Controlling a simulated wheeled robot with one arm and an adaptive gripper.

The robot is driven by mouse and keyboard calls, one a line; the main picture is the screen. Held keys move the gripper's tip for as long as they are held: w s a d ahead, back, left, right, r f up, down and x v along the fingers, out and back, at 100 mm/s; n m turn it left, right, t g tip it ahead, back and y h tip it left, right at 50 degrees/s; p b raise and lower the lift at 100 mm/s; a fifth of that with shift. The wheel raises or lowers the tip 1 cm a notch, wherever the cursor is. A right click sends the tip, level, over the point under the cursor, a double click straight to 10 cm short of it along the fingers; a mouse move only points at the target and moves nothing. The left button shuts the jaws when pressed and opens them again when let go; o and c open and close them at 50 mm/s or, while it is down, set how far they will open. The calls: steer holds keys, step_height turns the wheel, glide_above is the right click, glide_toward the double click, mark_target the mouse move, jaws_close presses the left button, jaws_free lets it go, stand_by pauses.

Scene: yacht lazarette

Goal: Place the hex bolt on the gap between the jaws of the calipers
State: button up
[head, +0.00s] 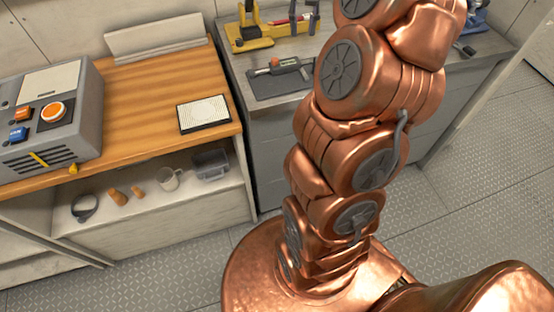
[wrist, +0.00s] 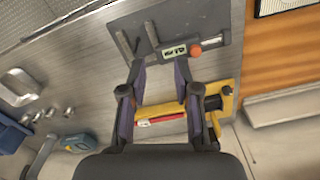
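The calipers (head: 283,66) lie on a dark mat (head: 268,86) on the grey workbench. In the wrist view the calipers (wrist: 180,50) show a small display, an orange-red end and two dark jaws with a gap between them. My gripper (wrist: 160,65) is open and empty above the bench; its fingertips appear near the calipers, between them and the yellow tool. Small metal pieces (wrist: 52,112) lie on the bench at the left of the wrist view. The hex bolt may be among them, but they are too small to tell. My arm hides part of the bench in the head view.
A yellow tool (head: 250,42) and a red-and-white item (wrist: 160,120) lie behind the calipers. A blue-and-yellow tool (wrist: 80,142) and a metal tray (wrist: 20,85) are near the small pieces. A wooden counter (head: 140,95) with a grey control box (head: 60,150) stands at left.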

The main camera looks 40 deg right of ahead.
steer(key=s+a+n, duration=0.2)
steer(key=s+a, duration=0.1)
steer(key=a, duration=0.6)
steer(key=s+a+n, duration=0.3)
steer(key=s+a, duration=0.1)
steer(key=a, duration=0.5)
steer(key=s+a+f+n+g, duration=0.1)
steer(key=s+a+f, duration=0.3)
steer(key=s, duration=0.4)
steer(key=s+a+f+n, duration=0.1)
steer(key=s+a+f, duration=0.4)
steer(key=s, duration=0.4)
steer(key=shift+s+a+g, duration=0.15)
steer(key=shift+a+g, duration=0.1)
steer(key=shift+g, duration=0.15)
steer(key=shift+r, duration=0.15)
